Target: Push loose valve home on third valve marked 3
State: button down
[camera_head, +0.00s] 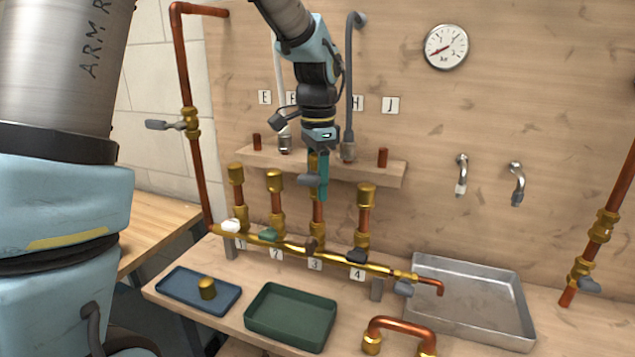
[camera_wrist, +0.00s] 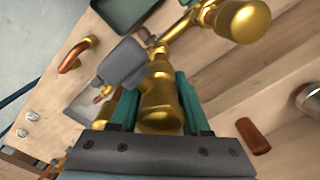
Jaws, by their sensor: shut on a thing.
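My gripper (camera_head: 320,186) points down over the third upright of the manifold, behind the label 3 (camera_head: 315,264). Its teal fingers are shut on a brass valve (camera_wrist: 160,100) with a grey lever (camera_wrist: 122,62); the lever also shows at the left of the fingers in the head view (camera_head: 308,181). The valve is in line with the top of the copper riser (camera_head: 318,210) of the third upright. The fingers partly hide the joint, so I cannot tell how far the valve sits on the riser.
Brass-capped risers stand close on both sides, at 2 (camera_head: 275,182) and 4 (camera_head: 366,195). A wooden shelf (camera_head: 220,157) with copper stubs is just behind. In front are a blue tray (camera_head: 180,290) holding a brass cap (camera_head: 207,288), an empty green tray (camera_head: 290,318) and a copper bend (camera_head: 398,324).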

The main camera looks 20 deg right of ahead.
jog(key=shift+c, duration=1.5)
grip_release()
jog(key=shift+f, duration=0.1)
notch_tip(320, 180, up, 11)
jog(key=shift+f+b, duration=0.1)
jog(key=shift+b, duration=0.85)
notch_tip(320, 180, up, 6)
jog(key=p, duration=0.6)
